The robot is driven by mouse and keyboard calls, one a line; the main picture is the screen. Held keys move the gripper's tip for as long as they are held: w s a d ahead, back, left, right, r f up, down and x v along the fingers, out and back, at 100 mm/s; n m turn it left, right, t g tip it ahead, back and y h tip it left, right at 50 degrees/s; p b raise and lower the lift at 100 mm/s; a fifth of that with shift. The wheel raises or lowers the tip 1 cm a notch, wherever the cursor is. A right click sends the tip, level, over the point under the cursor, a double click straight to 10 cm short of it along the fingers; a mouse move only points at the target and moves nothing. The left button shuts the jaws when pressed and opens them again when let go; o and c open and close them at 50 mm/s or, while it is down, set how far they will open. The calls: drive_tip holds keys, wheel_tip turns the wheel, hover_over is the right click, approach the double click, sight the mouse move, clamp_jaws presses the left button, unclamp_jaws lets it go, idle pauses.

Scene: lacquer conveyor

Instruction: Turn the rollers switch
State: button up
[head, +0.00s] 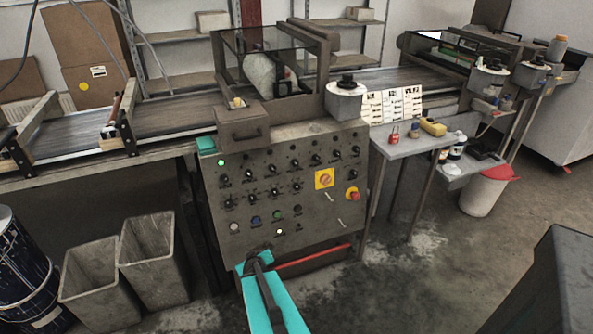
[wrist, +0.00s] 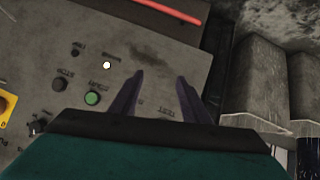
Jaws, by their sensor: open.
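The grey control panel (head: 300,222) carries rows of small black knobs (head: 274,191), and its labels are too small to read. I cannot tell which knob is the rollers switch. My gripper (head: 257,257) is in front of the panel's lower edge, below the bottom button row. In the wrist view my gripper (wrist: 160,78) is open and empty, its two dark fingers over bare panel face. Beside them to the left are a green button (wrist: 92,98), a lit white lamp (wrist: 106,65) and a dark button (wrist: 60,85). My gripper's body hides part of the panel there.
A yellow-backed rotary switch (head: 325,179) and red emergency button (head: 353,194) sit on the panel's right. A red bar (head: 312,261) runs below. Grey bins (head: 153,262) stand left on the floor. A small side table (head: 408,143) with bottles stands right.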

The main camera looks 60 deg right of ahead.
drive_tip(key=s+d+r+t+h, duration=0.1)
drive_tip(key=d+r+t+h, duration=0.1)
drive_tip(key=d+r, duration=0.6)
drive_tip(key=n+t+h, duration=0.2)
drive_tip(key=t, duration=0.4)
approach(295, 163)
drive_tip(key=s+a+f, duration=0.1)
drive_tip(key=s+a, duration=0.1)
drive_tip(key=s, duration=0.3)
drive_tip(key=shift+w+a+f+p, duration=0.2)
drive_tip(key=shift+w+f+p, duration=0.05)
drive_tip(key=shift+p, duration=0.2)
drive_tip(key=shift+w+d+f+b, duration=0.15)
drive_tip(key=shift+w+b, duration=0.15)
drive_tip(key=shift+b, duration=0.55)
drive_tip(key=b+x, duration=0.2)
drive_tip(key=b, duration=0.3)
drive_tip(key=x, duration=1.1)
drive_tip(key=shift+w, duration=0.1)
drive_tip(key=shift+c, duration=0.2)
